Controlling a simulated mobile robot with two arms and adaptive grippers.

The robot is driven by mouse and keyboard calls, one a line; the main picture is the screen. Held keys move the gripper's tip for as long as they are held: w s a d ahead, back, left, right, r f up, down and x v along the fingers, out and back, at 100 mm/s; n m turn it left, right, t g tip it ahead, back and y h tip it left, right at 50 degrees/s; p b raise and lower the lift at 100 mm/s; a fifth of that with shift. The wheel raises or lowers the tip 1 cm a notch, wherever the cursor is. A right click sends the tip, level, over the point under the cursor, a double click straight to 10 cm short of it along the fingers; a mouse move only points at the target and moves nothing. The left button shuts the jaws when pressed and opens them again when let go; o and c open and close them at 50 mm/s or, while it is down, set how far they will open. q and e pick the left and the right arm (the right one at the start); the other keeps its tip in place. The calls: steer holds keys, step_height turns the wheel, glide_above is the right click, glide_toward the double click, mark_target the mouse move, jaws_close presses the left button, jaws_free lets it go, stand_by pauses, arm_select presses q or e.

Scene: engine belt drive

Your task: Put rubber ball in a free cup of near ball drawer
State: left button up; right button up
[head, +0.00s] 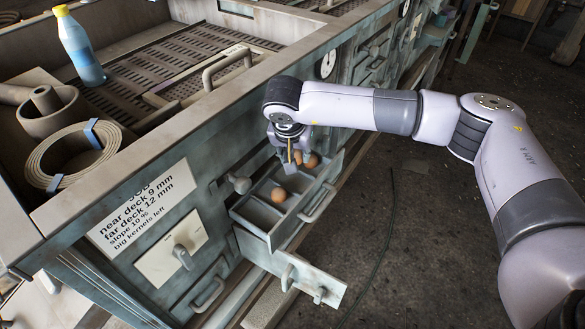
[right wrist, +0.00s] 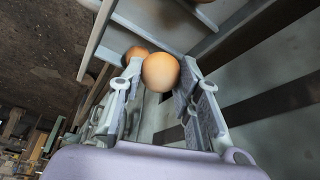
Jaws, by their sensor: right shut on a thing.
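The open ball drawer (head: 256,214) stands out from the grey-green cabinet and is split into cups by dividers. My right gripper (head: 290,160) reaches down over its far end and is shut on an orange-brown ball (right wrist: 160,72), seen between the fingers in the right wrist view. One similar ball (head: 279,195) sits in a cup nearer the front in the head view. Another ball (head: 311,160) shows beside the fingers; it also seems to show behind the held one in the right wrist view (right wrist: 136,54). The gripper hides part of the far cups. My left gripper is out of view.
A second panel with handles (head: 318,282) sticks out below the drawer. A knob (head: 239,184) and a drawer handle (head: 319,203) are close by. A blue bottle (head: 80,48) and a coiled belt (head: 74,157) are on the cabinet top. Dark floor to the right is clear.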

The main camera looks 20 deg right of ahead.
steer(key=f, duration=0.3)
steer(key=shift+s, duration=0.4)
step_height(320, 180, down, 4)
steer(key=shift+w+r+p, duration=0.1)
steer(key=shift+r+p, duration=0.1)
steer(key=shift+p, duration=0.25)
steer(key=shift+f, duration=0.1)
steer(key=o, duration=0.8)
steer(key=shift+c, duration=0.2)
steer(key=shift+o, duration=0.8)
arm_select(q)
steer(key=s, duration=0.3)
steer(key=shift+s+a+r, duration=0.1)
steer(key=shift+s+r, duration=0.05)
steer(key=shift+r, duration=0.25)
